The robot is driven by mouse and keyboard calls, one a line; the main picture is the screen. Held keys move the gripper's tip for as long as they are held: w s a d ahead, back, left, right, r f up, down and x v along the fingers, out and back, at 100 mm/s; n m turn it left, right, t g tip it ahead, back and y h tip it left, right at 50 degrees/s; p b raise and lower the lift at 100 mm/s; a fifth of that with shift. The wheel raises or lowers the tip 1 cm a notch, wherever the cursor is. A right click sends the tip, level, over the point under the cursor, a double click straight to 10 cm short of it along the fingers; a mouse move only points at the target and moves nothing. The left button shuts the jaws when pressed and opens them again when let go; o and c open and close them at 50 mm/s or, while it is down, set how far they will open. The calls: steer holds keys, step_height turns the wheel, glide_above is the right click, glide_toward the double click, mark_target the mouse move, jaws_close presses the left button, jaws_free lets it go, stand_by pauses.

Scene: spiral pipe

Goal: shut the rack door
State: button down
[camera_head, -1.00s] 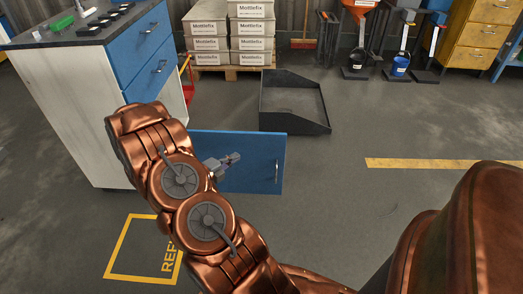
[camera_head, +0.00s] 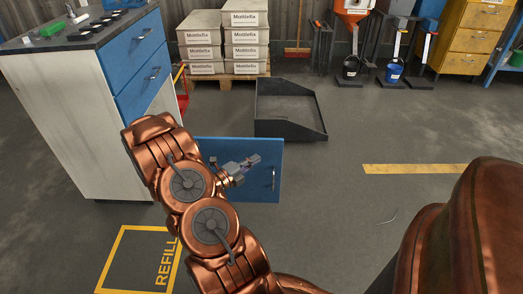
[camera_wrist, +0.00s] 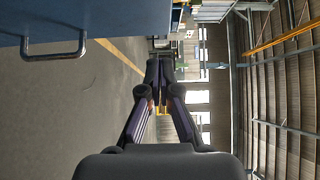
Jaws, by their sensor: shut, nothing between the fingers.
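The blue rack door (camera_head: 255,185) stands swung open from the white-sided cabinet (camera_head: 90,125), with a vertical handle (camera_head: 274,179) near its right edge. My gripper (camera_head: 254,160) is shut and empty, in front of the door in the head view and a little left of the handle. My arm hides the door's left part and the hinge side. In the wrist view the fingertips (camera_wrist: 160,62) are together, pointing away along open space. The door (camera_wrist: 100,18) and its handle (camera_wrist: 54,48) fill the upper left there. I cannot tell whether the gripper touches the door.
A black open tray (camera_head: 290,112) lies on the floor behind the door. Boxes on a pallet (camera_head: 222,45) stand farther back. A yellow-outlined refill square (camera_head: 122,262) is marked on the floor at the lower left.

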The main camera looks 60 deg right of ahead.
mark_target(269, 144)
steer(key=d, duration=0.2)
steer(key=d+b, duration=0.1)
steer(key=d, duration=0.3)
steer(key=shift+s+b, duration=0.25)
steer(key=shift+b, duration=0.15)
steer(key=shift+w+d, duration=0.25)
steer(key=shift+d, duration=0.35)
